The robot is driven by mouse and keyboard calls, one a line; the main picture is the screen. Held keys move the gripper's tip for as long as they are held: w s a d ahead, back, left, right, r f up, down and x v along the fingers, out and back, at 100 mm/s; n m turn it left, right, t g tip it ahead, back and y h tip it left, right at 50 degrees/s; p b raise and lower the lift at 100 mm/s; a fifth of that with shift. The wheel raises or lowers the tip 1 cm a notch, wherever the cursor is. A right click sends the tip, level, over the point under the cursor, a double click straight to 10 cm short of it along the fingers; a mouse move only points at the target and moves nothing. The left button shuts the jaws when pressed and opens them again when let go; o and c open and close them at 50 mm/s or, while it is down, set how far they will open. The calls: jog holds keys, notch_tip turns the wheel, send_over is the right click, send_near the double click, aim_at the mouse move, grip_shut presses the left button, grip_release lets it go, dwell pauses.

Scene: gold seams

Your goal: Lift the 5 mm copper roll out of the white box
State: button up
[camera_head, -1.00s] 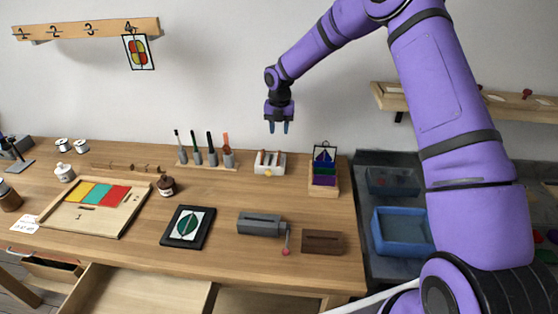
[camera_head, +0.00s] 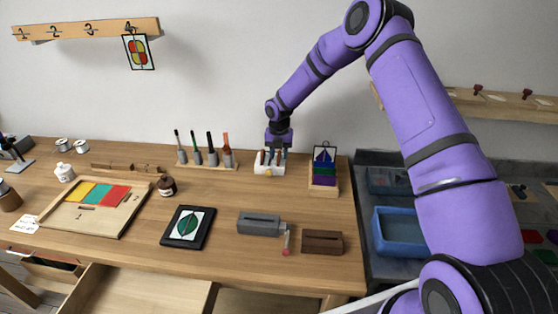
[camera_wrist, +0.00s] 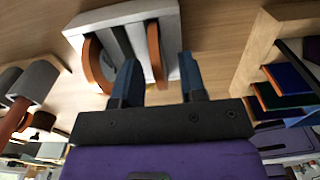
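The white box (camera_head: 264,171) stands at the back of the workbench and also shows in the wrist view (camera_wrist: 100,17). In the wrist view it holds a copper roll at the left (camera_wrist: 97,65) and another copper roll at the right (camera_wrist: 155,55), with dark grey slots or strips between them. No size marks are readable, so I cannot tell which is the 5 mm one. My gripper (camera_wrist: 157,80) points down at the box, also seen in the head view (camera_head: 276,155). Its blue fingers are apart, one on each side of the right roll. Contact cannot be seen.
A wooden rack with coloured sheets (camera_head: 323,189) stands close to the right of the box. A stand of upright tools (camera_head: 206,162) is to its left. A grey block (camera_head: 259,224) and a dark brown block (camera_head: 322,242) lie nearer the front. Bench between is clear.

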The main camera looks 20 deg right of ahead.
aim_at(279, 152)
jog(key=shift+f, duration=0.2)
jog(key=shift+c, duration=0.2)
grip_shut()
jog(key=shift+r, duration=0.15)
jog(key=shift+r, duration=0.2)
notch_tip(279, 152, up, 3)
jog(key=s+a+r, duration=0.1)
jog(key=s+a, duration=0.1)
jog(key=s, duration=0.5)
jog(key=s+a+r, duration=0.1)
jog(key=s+a, duration=0.2)
jog(key=s, duration=0.5)
jog(key=shift+a+r, duration=0.2)
jog(key=shift+a, duration=0.1)
